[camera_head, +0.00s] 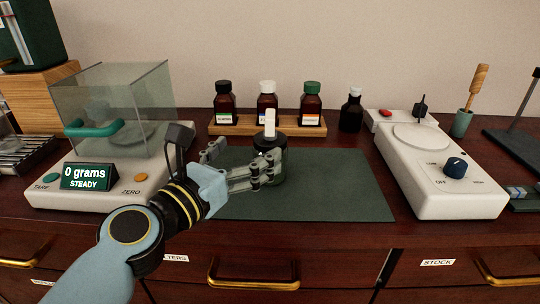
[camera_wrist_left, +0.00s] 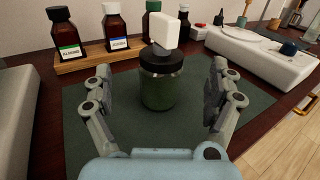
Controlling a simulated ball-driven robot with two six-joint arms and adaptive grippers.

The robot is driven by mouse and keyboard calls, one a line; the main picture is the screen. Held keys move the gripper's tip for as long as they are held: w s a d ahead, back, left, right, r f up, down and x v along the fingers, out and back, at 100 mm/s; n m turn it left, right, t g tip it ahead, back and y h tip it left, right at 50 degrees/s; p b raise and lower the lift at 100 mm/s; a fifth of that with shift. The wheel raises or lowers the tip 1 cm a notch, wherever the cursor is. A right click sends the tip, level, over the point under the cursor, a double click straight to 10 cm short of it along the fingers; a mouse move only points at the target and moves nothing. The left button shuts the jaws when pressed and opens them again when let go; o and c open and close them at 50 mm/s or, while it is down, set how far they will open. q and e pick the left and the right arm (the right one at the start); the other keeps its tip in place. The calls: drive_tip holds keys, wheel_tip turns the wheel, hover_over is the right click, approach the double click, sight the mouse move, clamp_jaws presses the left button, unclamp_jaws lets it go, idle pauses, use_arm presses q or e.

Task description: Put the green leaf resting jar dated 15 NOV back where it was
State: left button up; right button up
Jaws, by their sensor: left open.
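A squat clear jar (camera_wrist_left: 161,90) with dark green contents and a black lid stands upright on the green mat (camera_head: 340,180). A white block-like piece (camera_head: 270,118) rises above its lid; it also shows in the left wrist view (camera_wrist_left: 165,32). In the head view the black lid (camera_head: 270,142) shows above my fingers, which partly cover the jar. No date is readable on it. My left gripper (camera_head: 246,164) is open, with a finger on each side of the jar and gaps showing in the left wrist view (camera_wrist_left: 161,88). My right gripper is out of view.
A wooden rack (camera_head: 226,128) behind the mat holds three brown bottles, with a dark bottle (camera_head: 351,112) beside it. A glass-hooded balance (camera_head: 55,190) reading 0 grams stands left, a white hotplate-like device (camera_head: 440,185) right. The mat's right half is clear.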

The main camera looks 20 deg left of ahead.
sight(266, 138)
use_arm(q)
drive_tip(key=x, duration=0.8)
drive_tip(key=shift+f, duration=0.1)
drive_tip(key=c, duration=1.8)
